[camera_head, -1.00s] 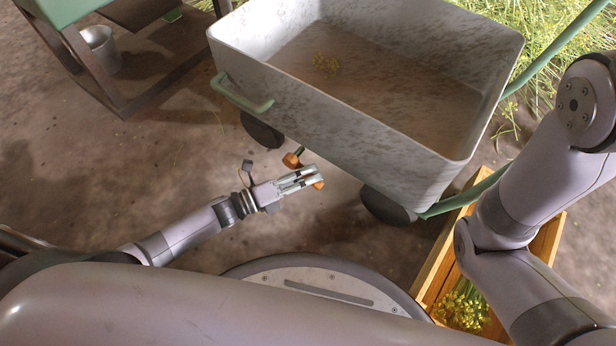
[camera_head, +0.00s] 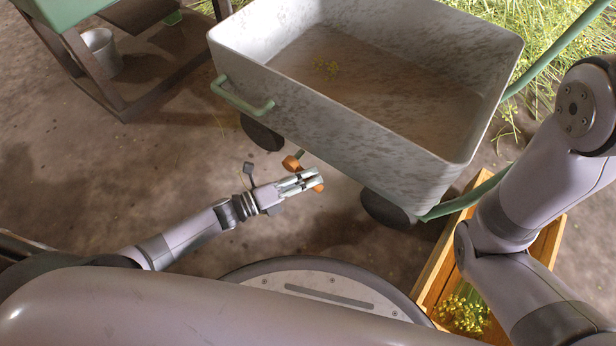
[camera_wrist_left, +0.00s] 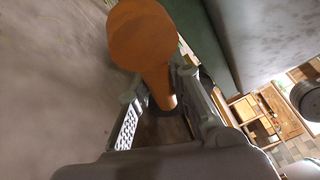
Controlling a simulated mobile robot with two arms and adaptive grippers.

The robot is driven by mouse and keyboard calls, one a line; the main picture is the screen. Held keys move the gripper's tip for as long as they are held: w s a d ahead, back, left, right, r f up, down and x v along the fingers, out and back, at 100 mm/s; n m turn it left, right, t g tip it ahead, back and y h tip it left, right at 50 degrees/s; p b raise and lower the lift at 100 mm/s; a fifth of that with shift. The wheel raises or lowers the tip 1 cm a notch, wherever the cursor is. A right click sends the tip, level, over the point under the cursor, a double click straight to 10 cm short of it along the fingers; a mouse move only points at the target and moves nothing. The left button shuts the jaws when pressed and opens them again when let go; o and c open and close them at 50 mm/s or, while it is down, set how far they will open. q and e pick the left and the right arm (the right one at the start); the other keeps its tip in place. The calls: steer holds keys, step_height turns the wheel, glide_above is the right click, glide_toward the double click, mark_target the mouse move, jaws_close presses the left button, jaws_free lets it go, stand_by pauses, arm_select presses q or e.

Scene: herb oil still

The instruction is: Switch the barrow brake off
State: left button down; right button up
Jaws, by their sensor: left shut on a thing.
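The grey barrow (camera_head: 345,115) has a mottled metal tub, dark wheels and green handles. Its orange brake lever (camera_head: 291,163) sticks out low on the near side, between the wheels. My left gripper (camera_head: 301,183) is at this lever, with orange showing on both sides of its fingers. In the left wrist view, the orange lever (camera_wrist_left: 143,38) is wide at one end and narrows down between the fingers, which are shut on it. A small greenish tip (camera_head: 299,154) shows beside the lever. My right arm is at the right, but its gripper is out of view.
A wooden crate (camera_head: 434,278) with yellow-flowered herbs stands below the barrow at the right. A metal bucket (camera_head: 101,50) stands by a green-topped dark frame at upper left. Cut herbs lie behind the barrow. The floor at left is clear.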

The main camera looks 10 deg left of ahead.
stand_by(0.7)
arm_select(q)
steer(key=r+n+t, duration=0.1)
steer(key=n, duration=0.1)
steer(key=r+n+h, duration=0.1)
steer(key=n, duration=0.1)
steer(key=shift+d+t, duration=0.2)
steer(key=shift+t, duration=0.2)
steer(key=shift+a+r+n+t, duration=0.1)
steer(key=shift+r+n+t, duration=0.4)
steer(key=shift+n, duration=0.6)
steer(key=shift+a+r+n+t, duration=0.1)
steer(key=shift+r+n+t, duration=0.35)
steer(key=shift+n, duration=0.65)
steer(key=c, duration=1.4)
jaws_free()
steer(key=shift+c, duration=0.2)
steer(key=v, duration=0.8)
steer(key=shift+f, duration=0.1)
